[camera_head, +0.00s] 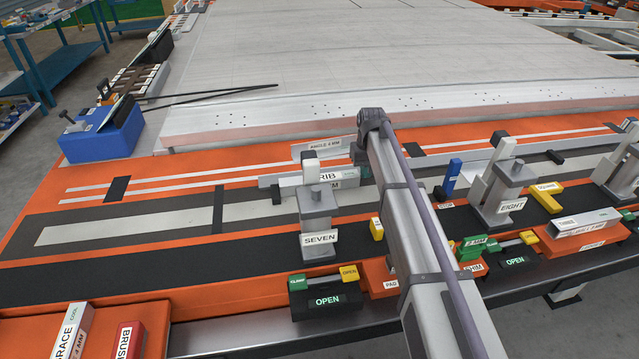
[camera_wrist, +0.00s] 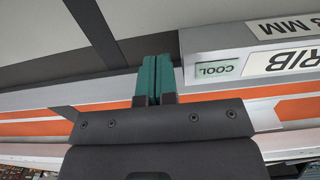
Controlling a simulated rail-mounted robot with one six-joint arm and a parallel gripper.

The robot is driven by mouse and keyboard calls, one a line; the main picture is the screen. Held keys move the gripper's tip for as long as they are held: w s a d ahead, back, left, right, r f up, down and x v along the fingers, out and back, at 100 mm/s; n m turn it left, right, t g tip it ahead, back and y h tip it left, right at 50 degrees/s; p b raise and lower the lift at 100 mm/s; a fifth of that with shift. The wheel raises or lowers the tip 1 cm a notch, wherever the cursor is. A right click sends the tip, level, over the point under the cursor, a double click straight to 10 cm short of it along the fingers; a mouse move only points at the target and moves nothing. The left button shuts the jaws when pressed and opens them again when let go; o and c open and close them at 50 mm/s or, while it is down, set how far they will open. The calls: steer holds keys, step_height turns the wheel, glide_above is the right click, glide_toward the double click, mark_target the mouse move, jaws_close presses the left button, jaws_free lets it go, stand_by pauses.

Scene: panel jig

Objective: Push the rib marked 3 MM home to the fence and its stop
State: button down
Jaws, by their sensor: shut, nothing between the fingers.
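The rib (camera_head: 290,181) lies behind the post marked SEVEN (camera_head: 318,239) in the head view; the post hides part of its label. In the wrist view the rib (camera_wrist: 225,48) is at the upper right, with upside-down RIB and MM labels and a small COOL display. I cannot pick out the fence or the stop with certainty.
A plate marked ANGLE 4 MM (camera_head: 323,148) stands behind the rib. A post marked EIGHT (camera_head: 503,196) and a blue upright block (camera_head: 452,177) stand right of my arm. Boxes marked OPEN (camera_head: 326,300) sit along the front. The dark strip at left (camera_head: 120,256) is clear.

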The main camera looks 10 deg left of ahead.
steer(key=shift+s+a, duration=0.25)
steer(key=shift+a, duration=0.35)
stand_by(0.3)
steer(key=shift+w+d, duration=0.2)
steer(key=shift+d, duration=0.3)
steer(key=shift+w+d, duration=0.15)
steer(key=shift+d, duration=0.35)
step_height(320, 180, up, 8)
steer(key=p, duration=0.8)
steer(key=s+d+m, duration=0.1)
steer(key=s+d, duration=0.4)
steer(key=s, duration=0.6)
steer(key=s+d+m, duration=0.1)
steer(key=s+d, duration=0.4)
steer(key=s, duration=0.6)
steer(key=s+d+m, duration=0.2)
steer(key=s+d, duration=0.3)
steer(key=s, duration=0.6)
steer(key=shift+s+d, duration=0.25)
steer(key=shift+s, duration=0.1)
